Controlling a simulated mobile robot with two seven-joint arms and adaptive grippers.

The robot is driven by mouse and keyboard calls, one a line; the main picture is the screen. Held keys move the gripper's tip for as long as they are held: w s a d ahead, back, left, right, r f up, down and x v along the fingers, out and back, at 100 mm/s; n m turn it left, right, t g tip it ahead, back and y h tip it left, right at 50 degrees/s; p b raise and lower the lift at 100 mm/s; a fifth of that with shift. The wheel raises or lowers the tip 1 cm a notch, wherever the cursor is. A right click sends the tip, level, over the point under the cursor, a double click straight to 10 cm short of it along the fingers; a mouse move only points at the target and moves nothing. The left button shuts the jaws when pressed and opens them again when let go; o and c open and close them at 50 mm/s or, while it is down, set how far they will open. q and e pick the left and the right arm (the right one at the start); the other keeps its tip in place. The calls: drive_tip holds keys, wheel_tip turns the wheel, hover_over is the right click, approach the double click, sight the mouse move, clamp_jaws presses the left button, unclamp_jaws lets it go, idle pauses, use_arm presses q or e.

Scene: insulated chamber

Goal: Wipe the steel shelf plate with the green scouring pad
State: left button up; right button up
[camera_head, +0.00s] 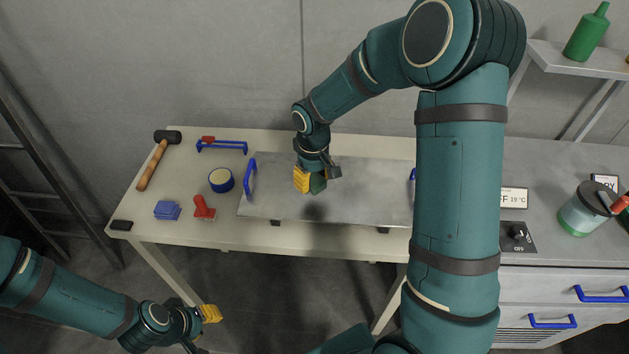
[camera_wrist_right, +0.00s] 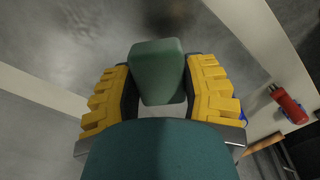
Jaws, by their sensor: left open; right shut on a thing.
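The steel shelf plate (camera_head: 370,185) lies on the pale table, with a blue handle at each end; the right handle is mostly hidden behind my right arm. My right gripper (camera_head: 310,182) is over the left half of the plate, shut on the green scouring pad (camera_head: 318,184). The pad also shows between the yellow fingers in the right wrist view (camera_wrist_right: 158,72). I cannot tell for sure whether the pad touches the plate. A dark patch, smudge or shadow, shows on the plate just below it. My left gripper (camera_head: 205,328) is open and empty, low in front of the table.
On the table (camera_head: 215,235) left of the plate are a mallet (camera_head: 152,163), a blue-handled tool (camera_head: 222,146), a blue tape roll (camera_head: 221,180), a blue block (camera_head: 167,210) and a red scraper (camera_head: 203,208). A jar (camera_head: 583,212) stands on the right counter.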

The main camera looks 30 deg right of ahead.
drive_tip(key=shift+r+p, duration=0.8)
drive_tip(key=shift+r, duration=0.6)
drive_tip(key=shift+s+d, duration=0.1)
drive_tip(key=shift+d, duration=0.05)
